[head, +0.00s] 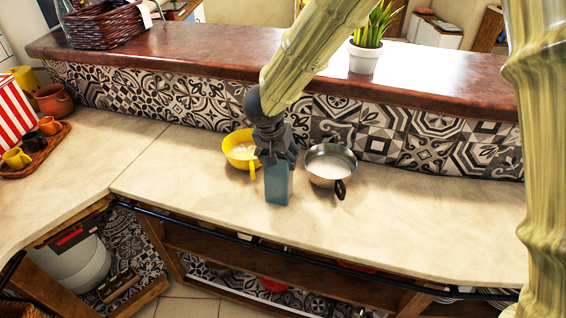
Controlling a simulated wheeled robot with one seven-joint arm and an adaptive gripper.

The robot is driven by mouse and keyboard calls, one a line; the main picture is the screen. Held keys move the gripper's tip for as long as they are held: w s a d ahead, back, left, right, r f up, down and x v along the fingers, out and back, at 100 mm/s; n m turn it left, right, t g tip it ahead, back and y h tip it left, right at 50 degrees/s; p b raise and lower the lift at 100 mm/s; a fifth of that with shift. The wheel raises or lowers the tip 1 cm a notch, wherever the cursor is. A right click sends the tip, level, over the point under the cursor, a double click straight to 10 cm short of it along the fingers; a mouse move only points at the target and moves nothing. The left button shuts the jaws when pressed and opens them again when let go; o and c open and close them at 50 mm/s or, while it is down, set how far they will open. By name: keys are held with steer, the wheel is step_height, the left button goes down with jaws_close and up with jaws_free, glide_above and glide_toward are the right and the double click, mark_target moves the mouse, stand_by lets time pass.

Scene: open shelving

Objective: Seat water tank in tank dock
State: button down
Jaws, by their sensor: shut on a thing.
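A blue-teal box-shaped thing (279,186), which looks like the water tank, is upright below my gripper (277,162). My dark gripper is shut on its top end. The tank is over the pale counter (420,217), between a yellow pan and a steel pan. I cannot tell whether its bottom touches the counter or hangs just above it. The fingers hide the tank's upper part. I cannot make out a tank dock in this view.
A yellow pan (238,145) is close on the left, and a steel pan (331,163) with a dark handle is close on the right. The tiled wall and raised brown ledge (200,52) stand behind. A tray with cups (34,146) sits far left. The counter's right part is clear.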

steer(key=shift+w+r, duration=0.1)
steer(key=shift+r, duration=1.4)
steer(key=shift+s+r+b, duration=0.2)
steer(key=shift+s+b, duration=0.1)
steer(key=s+r+b, duration=0.1)
steer(key=s+b, duration=0.1)
steer(key=s, duration=1.3)
steer(key=shift+s+r+b, duration=0.3)
steer(key=shift+d, duration=0.15)
